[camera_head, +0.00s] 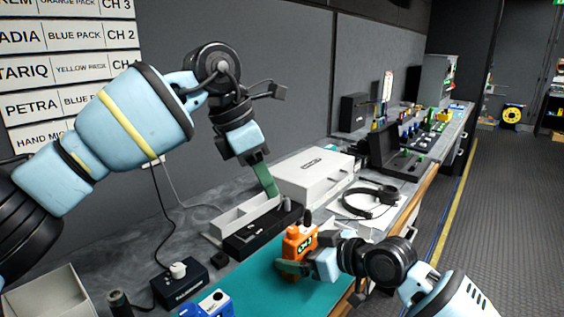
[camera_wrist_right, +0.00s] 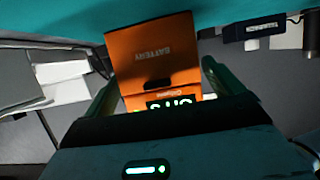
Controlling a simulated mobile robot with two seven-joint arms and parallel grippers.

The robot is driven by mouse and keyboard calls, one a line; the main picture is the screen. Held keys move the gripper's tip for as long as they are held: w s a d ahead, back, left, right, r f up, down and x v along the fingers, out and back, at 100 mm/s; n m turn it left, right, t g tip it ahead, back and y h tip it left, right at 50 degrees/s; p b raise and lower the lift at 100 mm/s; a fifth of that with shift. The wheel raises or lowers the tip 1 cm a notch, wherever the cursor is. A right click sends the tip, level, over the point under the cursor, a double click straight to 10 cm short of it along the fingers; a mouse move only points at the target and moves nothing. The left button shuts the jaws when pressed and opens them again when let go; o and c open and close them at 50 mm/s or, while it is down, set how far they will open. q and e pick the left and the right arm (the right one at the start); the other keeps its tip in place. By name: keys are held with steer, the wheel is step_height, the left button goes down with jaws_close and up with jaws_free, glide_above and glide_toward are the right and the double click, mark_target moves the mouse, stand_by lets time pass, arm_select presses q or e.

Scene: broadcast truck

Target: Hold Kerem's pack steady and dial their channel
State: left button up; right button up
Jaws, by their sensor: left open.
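The orange pack (camera_head: 299,243) stands on the teal mat (camera_head: 255,289), with a dark knob or antenna on top and a small lit display I cannot read surely. My right gripper (camera_head: 297,266) is shut around its lower part. In the right wrist view the orange pack (camera_wrist_right: 155,65), marked "BATTERY", sits between the two green fingers (camera_wrist_right: 160,88). My left gripper (camera_head: 269,182) is open and empty, above and left of the pack, over the white tray. The wall chart (camera_head: 67,60) has a top row ending "REM", orange pack, apparently CH 3, partly cut off.
A blue pack (camera_head: 210,306) lies at the mat's near left edge. A black box with a white knob (camera_head: 180,283) is left of it. A white divided tray (camera_head: 242,215), white case (camera_head: 313,172) and headset (camera_head: 372,201) stand behind. The mat's middle is clear.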

steer(key=shift+o, duration=0.4)
steer(key=shift+d, duration=0.1)
steer(key=shift+s+d+r, duration=0.1)
steer(key=shift+s+d, duration=0.1)
steer(key=v, duration=1.1)
